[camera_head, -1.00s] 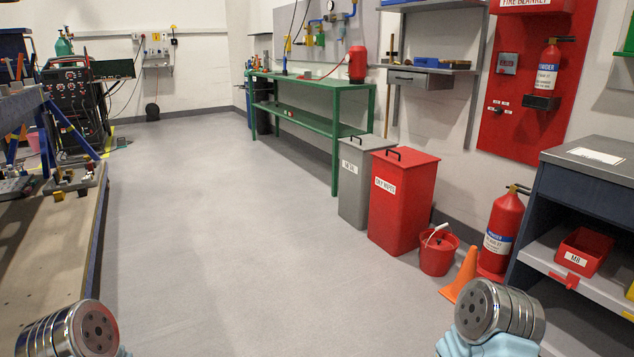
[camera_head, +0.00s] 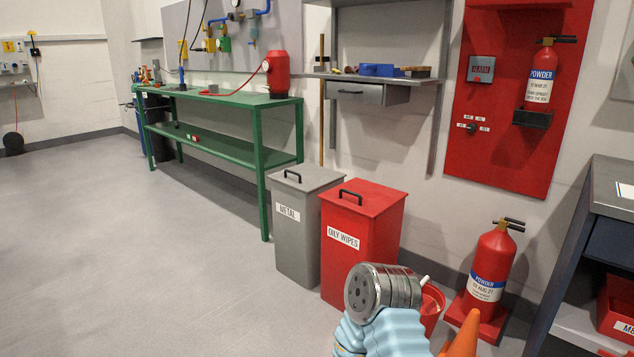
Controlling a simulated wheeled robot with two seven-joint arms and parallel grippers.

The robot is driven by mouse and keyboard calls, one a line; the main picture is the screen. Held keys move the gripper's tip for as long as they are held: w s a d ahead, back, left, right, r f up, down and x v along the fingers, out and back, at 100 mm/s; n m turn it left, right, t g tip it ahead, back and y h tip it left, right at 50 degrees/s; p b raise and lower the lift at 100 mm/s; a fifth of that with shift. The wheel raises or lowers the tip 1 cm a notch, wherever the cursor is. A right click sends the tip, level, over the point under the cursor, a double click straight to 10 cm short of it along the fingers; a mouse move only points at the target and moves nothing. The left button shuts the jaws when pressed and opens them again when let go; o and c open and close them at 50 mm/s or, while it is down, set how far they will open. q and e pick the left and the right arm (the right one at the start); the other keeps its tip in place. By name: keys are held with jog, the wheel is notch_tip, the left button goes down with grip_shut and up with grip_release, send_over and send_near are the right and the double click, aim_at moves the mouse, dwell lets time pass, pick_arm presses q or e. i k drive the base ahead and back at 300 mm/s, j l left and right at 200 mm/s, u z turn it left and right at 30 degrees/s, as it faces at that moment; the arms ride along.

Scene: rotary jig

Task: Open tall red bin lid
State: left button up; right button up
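The tall red bin (camera_head: 358,240), labelled OILY WIPES, stands on the floor right of centre. Its flat red lid (camera_head: 375,198) is shut and has a black handle (camera_head: 350,197) on top. My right arm shows as a metal joint and light blue part in front of the bin's lower right side, covering that part of it. No fingers show on it, so neither gripper is in view. My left arm is out of view.
A grey METAL bin (camera_head: 297,232) stands close to the red bin's left. A red bucket (camera_head: 431,303), an orange cone (camera_head: 464,335) and a fire extinguisher (camera_head: 490,275) stand to its right. A green table (camera_head: 210,145) is behind. Floor at left is clear.

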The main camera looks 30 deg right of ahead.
aim_at(370, 199)
jog(key=i+j+z, duration=0.1)
jog(key=i+z, duration=0.4)
jog(key=i+j+z, duration=0.2)
jog(key=i+z, duration=0.3)
jog(key=i+j+z, duration=0.3)
jog(key=j+z, duration=0.2)
jog(key=l, duration=0.1)
